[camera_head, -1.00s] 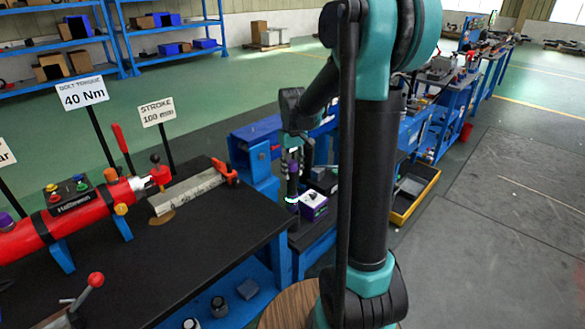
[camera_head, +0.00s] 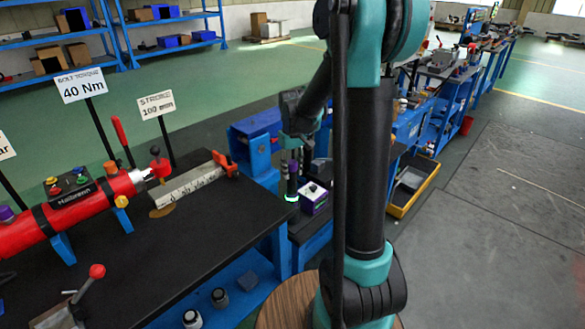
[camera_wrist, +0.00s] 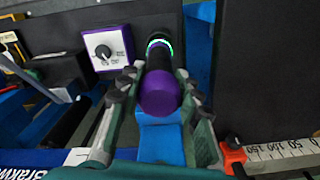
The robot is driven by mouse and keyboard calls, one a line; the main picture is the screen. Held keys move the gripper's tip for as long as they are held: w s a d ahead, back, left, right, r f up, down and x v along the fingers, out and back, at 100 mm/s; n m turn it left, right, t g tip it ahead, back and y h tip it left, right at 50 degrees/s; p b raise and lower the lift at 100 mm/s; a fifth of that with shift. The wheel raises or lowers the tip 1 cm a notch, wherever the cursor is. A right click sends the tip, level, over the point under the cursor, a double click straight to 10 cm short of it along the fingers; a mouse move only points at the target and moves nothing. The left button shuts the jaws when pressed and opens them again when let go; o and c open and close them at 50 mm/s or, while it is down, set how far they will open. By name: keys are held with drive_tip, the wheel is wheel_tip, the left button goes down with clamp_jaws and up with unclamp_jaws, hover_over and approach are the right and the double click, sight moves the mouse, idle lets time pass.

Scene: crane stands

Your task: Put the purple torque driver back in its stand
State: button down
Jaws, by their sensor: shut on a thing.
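The purple torque driver (camera_wrist: 158,95) is between the fingers of my gripper (camera_wrist: 160,70), which is shut on it. Its rounded purple end faces the wrist camera, and a black body with a glowing green-white ring lies beyond. In the head view the driver (camera_head: 291,180) hangs roughly upright below my gripper (camera_head: 291,158), with the lit ring at its lower end. The ring is close beside a purple-edged box with a white face and a black dial (camera_wrist: 108,50); the box also shows in the head view (camera_head: 316,199). I cannot make out the stand's opening or whether the driver's tip touches anything.
A black-topped bench (camera_head: 165,250) with a red cylinder (camera_head: 55,222) and a steel scale (camera_head: 188,187) is on the left. A blue vise-like fixture (camera_head: 257,150) stands just behind the driver. A yellow-edged tray (camera_head: 409,187) is to the right.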

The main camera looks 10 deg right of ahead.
sight(292, 163)
drive_tip(key=shift+f, duration=0.8)
drive_tip(key=c, duration=1)
unclamp_jaws()
drive_tip(key=shift+r, duration=0.1)
drive_tip(key=shift+r, duration=2.45)
wheel_tip(292, 163, up, 11)
drive_tip(key=s+d+f+m+t, duration=0.1)
drive_tip(key=s+f, duration=0.5)
drive_tip(key=s, duration=0.1)
drive_tip(key=s+d+f+m+t, duration=0.1)
drive_tip(key=s+f, duration=0.4)
drive_tip(key=s, duration=0.2)
drive_tip(key=s+d+f+m+t, duration=0.1)
drive_tip(key=s+d+f+t, duration=0.1)
drive_tip(key=s+f, duration=0.4)
drive_tip(key=shift+s+f+m, duration=0.3)
drive_tip(key=shift+s+f, duration=0.05)
drive_tip(key=shift+s, duration=0.5)
